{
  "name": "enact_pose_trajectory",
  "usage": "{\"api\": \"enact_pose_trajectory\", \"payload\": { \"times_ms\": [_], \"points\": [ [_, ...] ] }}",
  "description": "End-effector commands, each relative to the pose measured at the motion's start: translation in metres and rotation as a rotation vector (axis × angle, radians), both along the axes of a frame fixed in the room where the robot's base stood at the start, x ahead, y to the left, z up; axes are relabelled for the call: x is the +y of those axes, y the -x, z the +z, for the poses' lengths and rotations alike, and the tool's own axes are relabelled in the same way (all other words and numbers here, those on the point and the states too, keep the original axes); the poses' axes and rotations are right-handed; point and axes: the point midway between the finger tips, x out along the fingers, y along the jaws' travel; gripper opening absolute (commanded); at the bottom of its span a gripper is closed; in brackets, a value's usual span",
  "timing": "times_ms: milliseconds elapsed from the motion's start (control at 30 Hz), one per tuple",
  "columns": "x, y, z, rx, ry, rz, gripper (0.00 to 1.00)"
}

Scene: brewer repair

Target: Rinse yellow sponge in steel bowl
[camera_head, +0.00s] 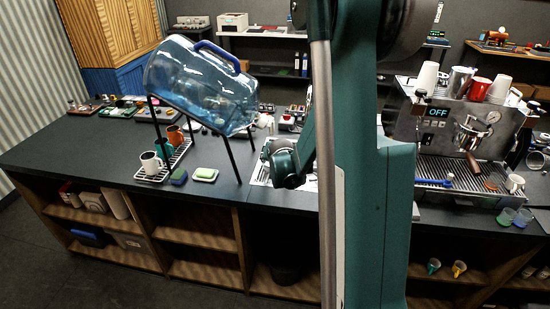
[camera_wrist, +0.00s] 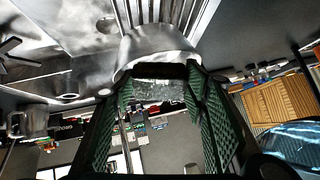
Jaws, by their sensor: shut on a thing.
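In the wrist view my gripper (camera_wrist: 160,80) has its two green ribbed fingers shut on a dark block-like thing with a pale grey face (camera_wrist: 159,92). I cannot tell for sure what it is; no yellow shows on it. Just beyond the fingertips is a shiny rounded steel shape (camera_wrist: 155,42), possibly the steel bowl; whether it is touched is unclear.
A large blue water bottle (camera_head: 200,85) leans in a black stand left of the sink. Mugs (camera_head: 151,162) stand on a rack beside it. The espresso machine (camera_head: 460,135) is at right. The counter's left part (camera_head: 75,155) is bare.

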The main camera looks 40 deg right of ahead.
Motion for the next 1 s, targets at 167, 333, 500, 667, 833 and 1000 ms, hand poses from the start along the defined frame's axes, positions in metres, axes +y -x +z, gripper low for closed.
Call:
{"api": "enact_pose_trajectory", "payload": {
  "times_ms": [167,333,500,667,833,1000],
  "points": [
    [-0.001,-0.001,0.014,-0.001,0.002,0.0,0.29],
    [-0.001,-0.001,0.024,-0.002,0.003,0.0,0.29],
    [-0.001,-0.001,0.034,-0.002,0.002,0.001,0.29],
    [-0.001,-0.002,0.043,-0.003,0.003,0.0,0.29],
    [-0.001,-0.001,0.053,-0.003,0.003,0.0,0.29],
    [-0.001,-0.001,0.058,-0.003,0.003,0.0,0.29]
  ]
}}
